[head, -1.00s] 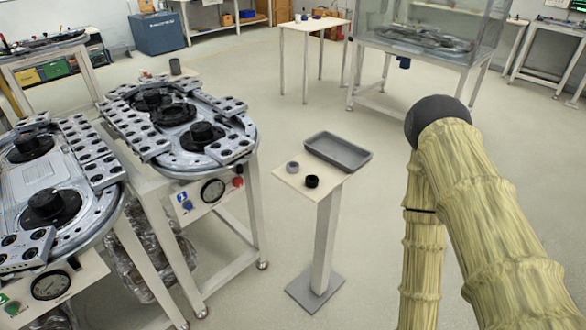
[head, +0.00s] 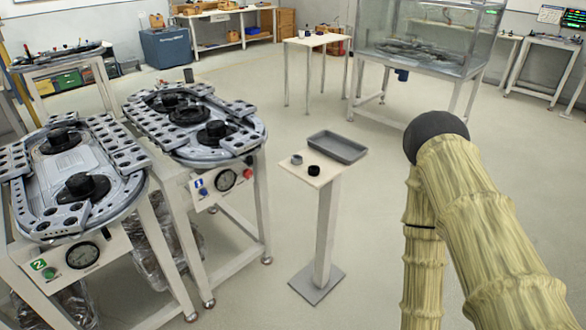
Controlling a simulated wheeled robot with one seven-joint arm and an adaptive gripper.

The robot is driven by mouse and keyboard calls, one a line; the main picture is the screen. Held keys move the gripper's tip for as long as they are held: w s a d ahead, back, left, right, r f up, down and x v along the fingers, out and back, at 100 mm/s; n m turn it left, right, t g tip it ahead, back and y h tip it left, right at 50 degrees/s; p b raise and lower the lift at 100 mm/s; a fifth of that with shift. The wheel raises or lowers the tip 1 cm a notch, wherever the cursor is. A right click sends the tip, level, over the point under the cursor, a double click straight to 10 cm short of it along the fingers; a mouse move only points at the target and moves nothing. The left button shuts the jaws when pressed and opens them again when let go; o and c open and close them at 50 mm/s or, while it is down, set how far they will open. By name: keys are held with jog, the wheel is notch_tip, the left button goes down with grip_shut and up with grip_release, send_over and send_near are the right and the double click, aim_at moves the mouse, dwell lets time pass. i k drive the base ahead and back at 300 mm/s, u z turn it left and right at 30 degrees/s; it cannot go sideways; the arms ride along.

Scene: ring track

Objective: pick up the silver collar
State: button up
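A small silver-grey collar (head: 296,159) sits on the top of a small pedestal stand (head: 326,177), near its left edge. A black collar (head: 313,170) sits just to the right of it and nearer to me. My arm, in a yellowish sleeve, rises at the right of the head view, well apart from the stand. My gripper does not show in the view.
A grey tray (head: 337,147) lies at the back of the stand top. Two ring-track tables, one nearer (head: 55,190) and one farther (head: 190,125), stand on the left. A white table (head: 318,41) and a glass tank (head: 430,40) stand behind. The floor around the stand is clear.

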aim_at(295, 159)
jog(key=u, duration=0.75)
jog(key=i, duration=0.7)
jog(key=z, duration=0.4)
